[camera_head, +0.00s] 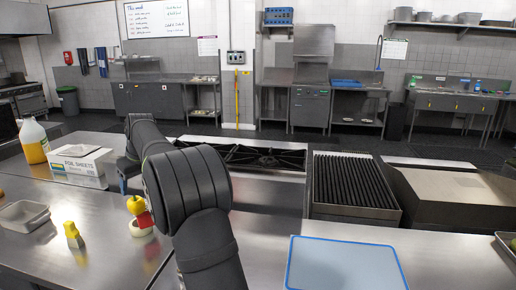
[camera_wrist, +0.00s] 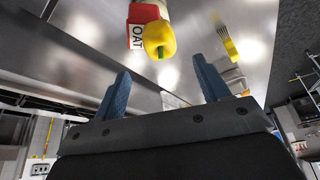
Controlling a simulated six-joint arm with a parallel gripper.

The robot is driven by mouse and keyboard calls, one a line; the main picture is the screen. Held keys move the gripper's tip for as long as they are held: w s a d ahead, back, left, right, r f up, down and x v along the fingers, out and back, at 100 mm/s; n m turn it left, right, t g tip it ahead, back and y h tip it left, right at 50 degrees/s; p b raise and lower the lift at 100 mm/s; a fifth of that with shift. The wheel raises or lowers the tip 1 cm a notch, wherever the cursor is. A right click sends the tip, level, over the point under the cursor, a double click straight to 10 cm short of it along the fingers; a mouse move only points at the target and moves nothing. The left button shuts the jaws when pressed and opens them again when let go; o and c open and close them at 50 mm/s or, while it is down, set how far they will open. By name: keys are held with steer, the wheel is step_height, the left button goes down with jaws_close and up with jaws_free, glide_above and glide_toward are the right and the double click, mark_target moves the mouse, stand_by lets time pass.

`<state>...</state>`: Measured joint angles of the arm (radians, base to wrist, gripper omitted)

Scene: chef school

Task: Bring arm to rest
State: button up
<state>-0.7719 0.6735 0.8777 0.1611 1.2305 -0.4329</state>
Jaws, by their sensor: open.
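My arm reaches up and forward over the steel counter (camera_head: 110,262) in the head view, with its dark links bent. My gripper (camera_wrist: 162,84) shows in the wrist view as two blue fingers spread wide apart, with nothing held between them. In the head view only a little blue of the gripper shows beside the arm, left of the wrist; the rest is hidden. A yellow pepper-like item (camera_wrist: 159,38) and a red-and-white box marked OAT (camera_wrist: 143,14) appear beyond the fingertips in the wrist view, apart from them.
In the head view, a foil box (camera_head: 78,165) and a yellow jug (camera_head: 33,142) stand at left. A metal pan (camera_head: 23,216) and a yellow block-like item (camera_head: 73,234) lie nearer. A blue-edged board (camera_head: 345,268), a ribbed grill (camera_head: 352,182) and a burner range (camera_head: 265,158) lie right.

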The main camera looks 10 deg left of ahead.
mark_target(133, 198)
steer(key=x, duration=1)
steer(key=shift+f, duration=0.1)
step_height(133, 198, up, 3)
steer(key=shift+r, duration=0.7)
